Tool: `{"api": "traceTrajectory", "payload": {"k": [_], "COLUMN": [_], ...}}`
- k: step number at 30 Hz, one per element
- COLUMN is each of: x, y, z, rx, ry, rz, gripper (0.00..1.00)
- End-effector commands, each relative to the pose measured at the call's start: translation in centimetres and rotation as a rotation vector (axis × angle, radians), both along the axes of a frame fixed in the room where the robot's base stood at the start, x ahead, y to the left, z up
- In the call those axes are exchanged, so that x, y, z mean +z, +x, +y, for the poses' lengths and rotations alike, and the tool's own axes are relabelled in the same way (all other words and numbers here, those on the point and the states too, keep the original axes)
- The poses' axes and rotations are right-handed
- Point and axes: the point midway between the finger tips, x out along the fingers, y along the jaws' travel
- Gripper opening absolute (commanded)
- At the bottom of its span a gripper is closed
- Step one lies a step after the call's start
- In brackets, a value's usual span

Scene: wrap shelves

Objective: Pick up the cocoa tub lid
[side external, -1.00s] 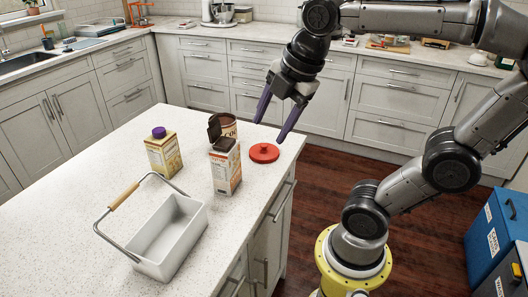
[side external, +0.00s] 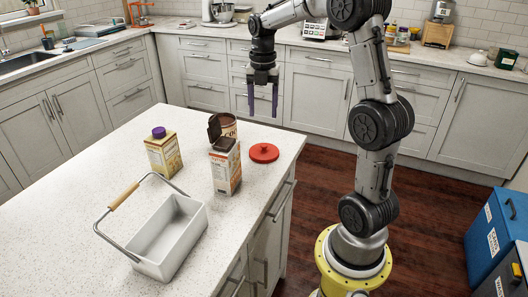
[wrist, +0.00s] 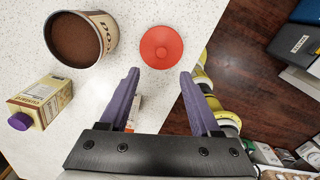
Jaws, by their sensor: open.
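The red cocoa tub lid (side external: 264,152) lies flat on the counter near its right edge, with a small knob on top. In the wrist view the lid (wrist: 161,47) is just beyond my fingertips, roughly centred between them. My gripper (side external: 263,110) is open and empty, with purple fingers pointing down; in the side view it appears above and behind the lid, not touching it. The fingers also show in the wrist view (wrist: 160,75). The open cocoa tub (wrist: 78,38), full of brown powder, stands left of the lid; the side view shows it partly hidden behind a carton.
An open-topped carton (side external: 225,172) stands in front of the tub. A carton with a purple cap (side external: 163,155) stands further left. A white basket with a wooden handle (side external: 150,262) is at the front. The counter's right edge drops to a dark wooden floor (side external: 315,185).

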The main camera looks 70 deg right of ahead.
Motion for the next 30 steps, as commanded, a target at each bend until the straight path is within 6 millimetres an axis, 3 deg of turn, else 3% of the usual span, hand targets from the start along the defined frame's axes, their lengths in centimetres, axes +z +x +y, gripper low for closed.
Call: {"api": "traceTrajectory", "payload": {"k": [3, 9, 16, 24, 30], "x": [-2.5, -5.3, -6.8, -10.5, -11.2], "y": [-0.1, 0.0, -0.1, -0.4, -0.3], "z": [0.1, 0.1, 0.1, 0.1, 0.1], "rx": [0.001, 0.001, 0.001, 0.001, 0.001], "ry": [0.003, 0.001, 0.001, 0.002, -0.001], "rz": [0.005, 0.002, 0.001, 0.001, -0.001], "gripper": [0.64, 0.64, 0.64, 0.64, 0.64]}}
